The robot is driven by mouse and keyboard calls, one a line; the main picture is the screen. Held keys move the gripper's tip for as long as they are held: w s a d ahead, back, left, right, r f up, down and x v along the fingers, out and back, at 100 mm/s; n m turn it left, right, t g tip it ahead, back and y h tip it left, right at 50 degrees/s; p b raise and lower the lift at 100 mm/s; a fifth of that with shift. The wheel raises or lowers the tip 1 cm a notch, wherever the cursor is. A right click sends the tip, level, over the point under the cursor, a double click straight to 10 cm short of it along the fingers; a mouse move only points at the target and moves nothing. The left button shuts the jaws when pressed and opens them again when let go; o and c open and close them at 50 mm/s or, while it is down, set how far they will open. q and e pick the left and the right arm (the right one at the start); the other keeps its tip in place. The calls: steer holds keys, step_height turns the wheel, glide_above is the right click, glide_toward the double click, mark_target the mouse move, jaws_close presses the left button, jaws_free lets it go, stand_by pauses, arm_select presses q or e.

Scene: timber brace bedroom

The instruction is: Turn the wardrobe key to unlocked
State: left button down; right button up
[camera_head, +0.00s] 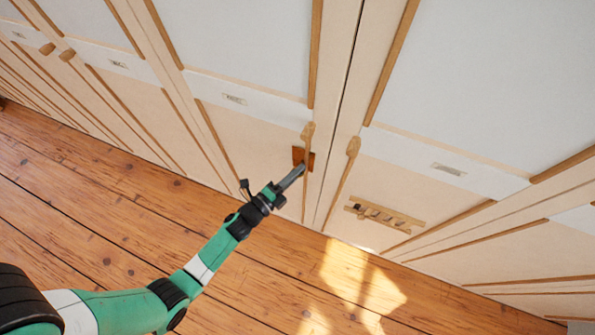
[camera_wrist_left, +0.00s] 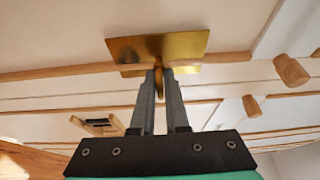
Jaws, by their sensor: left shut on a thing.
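The wardrobe (camera_head: 250,135) is pale with timber trim. Its brass lock plate (camera_head: 311,158) sits low on a door, just below a wooden handle; the plate (camera_wrist_left: 190,45) also shows large in the left wrist view. The key (camera_wrist_left: 158,80) sticks out of the plate, and only a small part of it shows between the fingertips. My left gripper (camera_head: 301,169) reaches up to the plate from the lower left. In the left wrist view my left gripper (camera_wrist_left: 162,78) is shut on the key. Which way the key is turned is hard to tell. My right gripper is out of view.
The plank floor (camera_head: 300,270) in front is clear, with a sunlit patch.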

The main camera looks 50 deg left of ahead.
arm_select(q)
steer(key=shift+f+n+b, duration=0.2)
steer(key=shift+n+b, duration=0.4)
steer(key=shift+b, duration=0.2)
steer(key=n+t+y+b, duration=0.1)
steer(key=n+b, duration=0.3)
steer(key=b, duration=0.1)
steer(key=n+t+y+b, duration=0.1)
steer(key=n+t+b, duration=0.1)
steer(key=n+b, duration=0.2)
steer(key=shift+f+b, duration=0.15)
steer(key=shift+b, duration=0.95)
steer(key=n, duration=0.1)
steer(key=n+y, duration=0.1)
steer(key=shift+r+n+b, duration=0.2)
steer(key=shift+n+b, duration=0.1)
steer(key=n+y+p, duration=0.1)
steer(key=n+y, duration=0.1)
steer(key=n, duration=0.3)
steer(key=shift+r, duration=0.2)
steer(key=shift+n+g+y+p, duration=0.35)
steer(key=shift+n+y, duration=1.35)
steer(key=shift+n, duration=1.3)
steer(key=c, duration=1)
jaws_free()
